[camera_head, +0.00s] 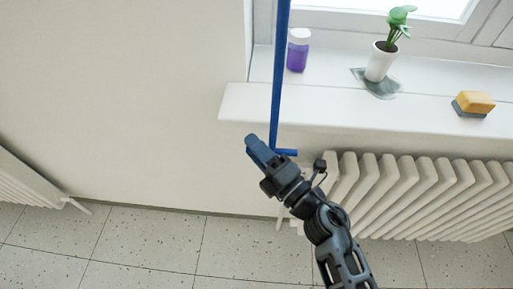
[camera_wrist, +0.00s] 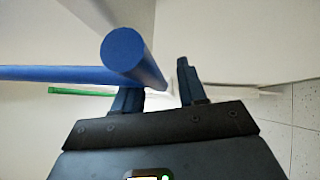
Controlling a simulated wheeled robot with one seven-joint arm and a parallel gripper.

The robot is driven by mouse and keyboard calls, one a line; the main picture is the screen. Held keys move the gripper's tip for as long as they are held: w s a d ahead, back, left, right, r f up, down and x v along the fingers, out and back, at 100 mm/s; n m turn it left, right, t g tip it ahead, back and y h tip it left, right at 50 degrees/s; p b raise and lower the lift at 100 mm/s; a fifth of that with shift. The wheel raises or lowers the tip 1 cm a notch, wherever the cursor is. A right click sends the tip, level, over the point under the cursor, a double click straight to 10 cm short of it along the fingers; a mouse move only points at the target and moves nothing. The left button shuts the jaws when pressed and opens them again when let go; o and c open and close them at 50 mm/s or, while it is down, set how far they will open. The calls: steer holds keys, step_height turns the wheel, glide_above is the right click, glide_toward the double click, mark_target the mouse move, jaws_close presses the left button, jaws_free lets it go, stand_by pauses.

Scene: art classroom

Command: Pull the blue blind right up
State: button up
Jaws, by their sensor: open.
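A long blue rod (camera_head: 279,75) hangs down in front of the wall and sill edge, with a short blue crossbar (camera_head: 288,152) at its lower end. The blind itself is not in view. My gripper (camera_head: 252,145) is at the rod's lower end, partly covering the crossbar. In the wrist view my open gripper (camera_wrist: 159,90) shows its two fingers apart. The crossbar's round end (camera_wrist: 123,50) looms close to the camera, overlapping the left finger, and the rod (camera_wrist: 50,73) runs off left. I cannot tell whether the crossbar lies between the fingers.
The white windowsill (camera_head: 330,107) holds a purple bottle (camera_head: 298,52), a potted plant (camera_head: 380,62) on a grey cloth (camera_head: 385,90), and a yellow sponge (camera_head: 474,102). A radiator (camera_head: 410,190) stands below. Bare wall (camera_head: 120,90) lies left. A thin green thing (camera_wrist: 75,91) shows in the wrist view.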

steer(key=v, duration=0.7)
steer(key=shift+s+d+b, duration=0.25)
steer(key=shift+s+b, duration=0.05)
steer(key=shift+b, duration=0.1)
steer(key=shift+f, duration=0.1)
steer(key=shift+c, duration=0.3)
